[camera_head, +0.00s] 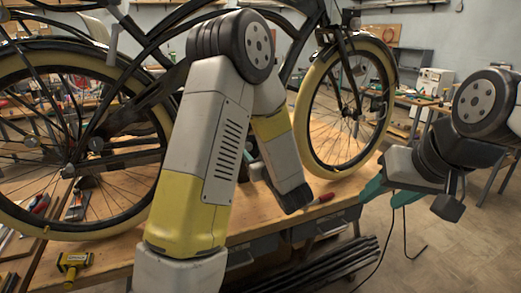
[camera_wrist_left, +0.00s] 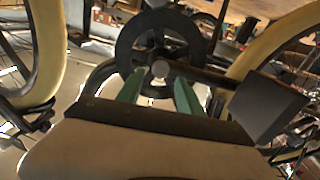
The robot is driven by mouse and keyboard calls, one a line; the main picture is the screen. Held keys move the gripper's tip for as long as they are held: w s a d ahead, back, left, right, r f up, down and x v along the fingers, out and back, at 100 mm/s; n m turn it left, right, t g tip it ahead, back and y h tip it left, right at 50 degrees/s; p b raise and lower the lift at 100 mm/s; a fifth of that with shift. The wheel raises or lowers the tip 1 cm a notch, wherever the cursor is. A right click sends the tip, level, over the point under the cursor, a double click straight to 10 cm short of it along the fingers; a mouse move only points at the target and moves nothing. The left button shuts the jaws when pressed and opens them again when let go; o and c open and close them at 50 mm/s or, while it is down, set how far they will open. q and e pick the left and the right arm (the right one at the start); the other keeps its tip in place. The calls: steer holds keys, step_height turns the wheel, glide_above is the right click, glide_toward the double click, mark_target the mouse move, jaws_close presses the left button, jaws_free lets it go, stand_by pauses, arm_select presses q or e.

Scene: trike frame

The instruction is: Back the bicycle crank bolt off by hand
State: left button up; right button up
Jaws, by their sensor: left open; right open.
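The bicycle has a black frame (camera_head: 150,50) and cream tyres, and stands on the wooden bench. The crank arm (camera_wrist_left: 212,76) runs right to a dark block-like pedal (camera_wrist_left: 268,104). My left gripper (camera_wrist_left: 159,82) is open, its green fingers on either side of the bolt's line; contact cannot be told. In the head view, my left arm hides the bolt and these fingers. My right gripper (camera_head: 378,198) is open and empty, right of the bench.
The wooden bench (camera_head: 260,222) carries a yellow tool (camera_head: 73,264) at front left and a red-handled tool (camera_head: 318,200) near its right edge. Dark bars (camera_head: 320,272) lie below the bench front. The floor (camera_head: 450,250) at right is mostly clear, with a black cable.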

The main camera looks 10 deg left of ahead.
mark_target(248, 147)
arm_select(q)
steer(key=shift+x, duration=1.4)
jaws_close()
steer(key=shift+n, duration=0.3)
